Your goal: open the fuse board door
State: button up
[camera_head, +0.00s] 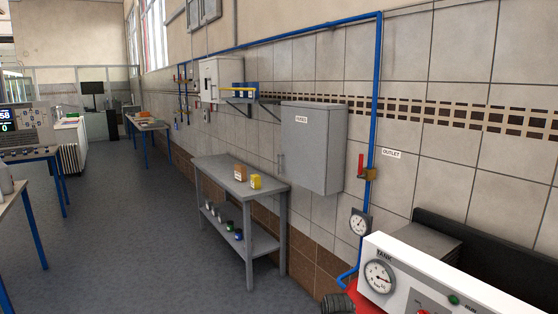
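The fuse board is a grey wall cabinet (318,155) in the middle of the camera_head view, with a small white label near its top that appears to read "FUSES". Its door looks shut. A thin upright handle (282,165) shows at the door's left edge. My gripper is not in this view, so its place relative to the door cannot be told.
A grey two-shelf bench (240,187) stands left of the cabinet, with small boxes on top. A blue pipe (375,95) with a red-handled valve runs on its right. A white gauge panel (420,285) fills the lower right.

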aim_at(305, 131)
jog(key=u, duration=0.45)
jog(key=i, duration=2)
jog(key=u, duration=0.6)
jog(key=i, duration=1.75)
jog(key=u, duration=0.05)
